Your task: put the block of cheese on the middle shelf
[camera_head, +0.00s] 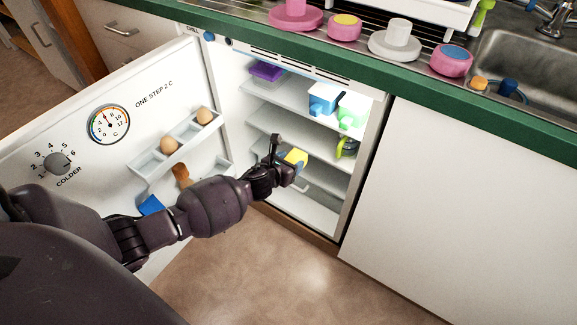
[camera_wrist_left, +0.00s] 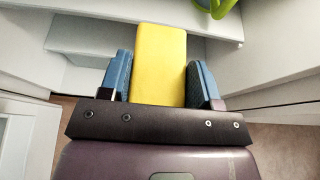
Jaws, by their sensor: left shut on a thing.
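The block of cheese (camera_head: 297,157) is yellow and sits between the fingers of my left gripper (camera_head: 286,168), in front of the open fridge. In the left wrist view the cheese (camera_wrist_left: 160,62) stands between the two blue finger pads of the gripper (camera_wrist_left: 158,82), which is shut on it. The fridge's middle shelf (camera_head: 270,122) is white, and its right part holds a green item (camera_head: 347,147). The cheese is at the shelf's front, slightly below it in the picture; I cannot tell whether they touch. My right gripper is not in view.
The open fridge door (camera_head: 75,147) with eggs (camera_head: 169,145) stands left of my arm. The counter edge (camera_head: 300,65) is above.

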